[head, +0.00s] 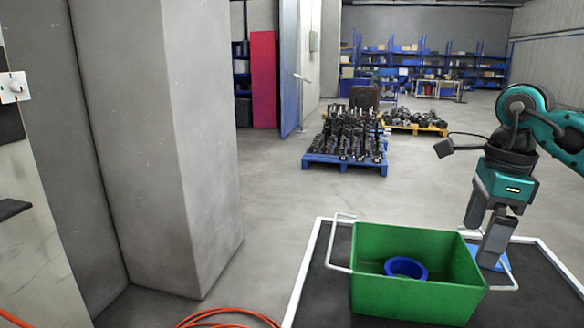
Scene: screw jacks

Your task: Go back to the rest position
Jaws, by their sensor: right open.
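My right gripper (487,230) hangs from the teal arm at the right of the head view. It points down beside the right rear corner of a green bin (418,303). Its jaws are open and I see nothing held between them. The bin stands on a dark table top with a white rim (304,272). A blue ring-shaped part (406,267) lies inside the bin. A flat blue piece (492,257) shows behind the bin, partly hidden by the gripper. My left gripper is not in view.
A grey concrete pillar (200,150) stands to the left. An orange cable (228,314) lies on the floor at the front. A blue pallet (345,162) with dark parts and a yellow pallet (416,127) stand farther back. The floor between them and the table is clear.

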